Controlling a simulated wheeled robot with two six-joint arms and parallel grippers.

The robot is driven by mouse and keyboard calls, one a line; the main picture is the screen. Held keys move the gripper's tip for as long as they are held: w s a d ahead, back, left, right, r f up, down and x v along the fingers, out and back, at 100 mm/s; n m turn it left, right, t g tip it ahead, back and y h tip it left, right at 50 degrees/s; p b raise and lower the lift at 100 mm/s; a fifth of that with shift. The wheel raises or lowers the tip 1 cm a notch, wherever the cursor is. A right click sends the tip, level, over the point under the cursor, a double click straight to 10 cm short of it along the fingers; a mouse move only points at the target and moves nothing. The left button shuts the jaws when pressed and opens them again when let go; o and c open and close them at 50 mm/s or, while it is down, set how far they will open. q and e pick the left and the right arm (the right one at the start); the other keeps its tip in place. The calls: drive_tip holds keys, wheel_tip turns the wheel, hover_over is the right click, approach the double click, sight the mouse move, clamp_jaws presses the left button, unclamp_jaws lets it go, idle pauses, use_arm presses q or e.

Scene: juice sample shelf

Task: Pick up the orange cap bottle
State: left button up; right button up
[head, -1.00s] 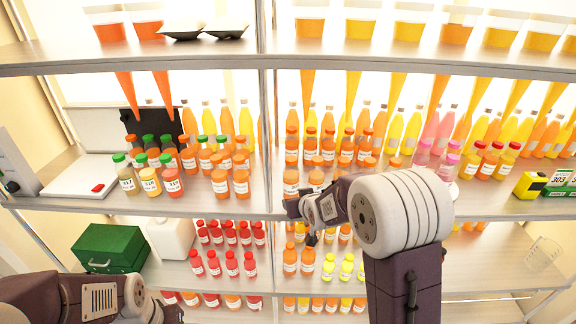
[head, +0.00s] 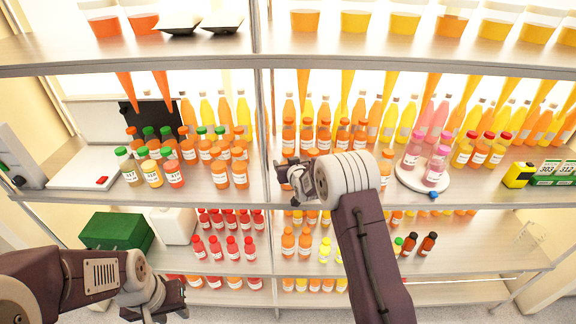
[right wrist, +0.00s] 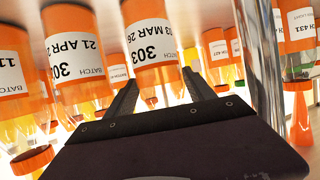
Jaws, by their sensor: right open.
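Several orange cap bottles with orange juice and white labels stand on the middle shelf (head: 330,203). One group (head: 220,172) is left of the upright post, and another (head: 307,136) is right of it. My right gripper (head: 285,178) is at this shelf's front, before the right group. In the right wrist view the picture is inverted. My right gripper (right wrist: 158,92) is open, its two dark fingers pointing at an orange bottle labelled 303 (right wrist: 152,42). I cannot tell whether they touch it. My left gripper (head: 156,308) is low at the left, away from the bottles; its jaw opening is unclear.
A metal post (right wrist: 262,65) stands close beside my right gripper. Another orange bottle (right wrist: 80,50) is on its other side. A white round stand (head: 408,180) with pink bottles is to the right. Red cap bottles (head: 232,250) and a green box (head: 112,231) are on the shelf below.

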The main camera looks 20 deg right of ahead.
drive_tip(key=shift+w+f, duration=0.1)
drive_tip(key=shift+w, duration=0.5)
drive_tip(key=shift+w+f, duration=0.35)
drive_tip(key=shift+w, duration=0.05)
drive_tip(key=shift+s+r, duration=0.1)
drive_tip(key=c, duration=1.3)
use_arm(q)
drive_tip(key=shift+r, duration=0.45)
use_arm(e)
clamp_jaws()
use_arm(q)
drive_tip(key=shift+w, duration=0.1)
